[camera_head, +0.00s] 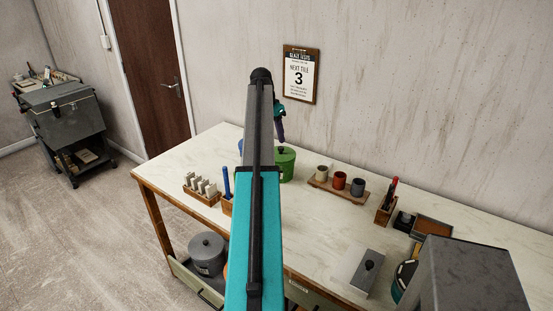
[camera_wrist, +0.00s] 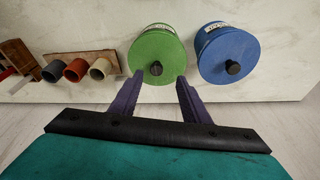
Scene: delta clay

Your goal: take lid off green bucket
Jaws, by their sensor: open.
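The green bucket (camera_head: 286,164) stands on the table, partly hidden behind my arm in the head view. In the wrist view its green lid (camera_wrist: 160,45) is on, with a dark round knob (camera_wrist: 156,69) near the lid's middle. My gripper (camera_wrist: 160,82) is open in the wrist view, its two purple fingers apart on either side below the knob and not closed on it. I cannot tell how high the fingers are above the lid. In the head view the gripper (camera_head: 281,130) shows above the bucket, partly hidden by my arm.
A blue bucket (camera_wrist: 228,55) with a dark knob stands close to the right of the green one in the wrist view. Small cups (camera_head: 339,180) sit on a wooden board (camera_head: 330,191). A tile rack (camera_head: 201,193) is at the left. Bare tabletop (camera_head: 185,160) lies behind it.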

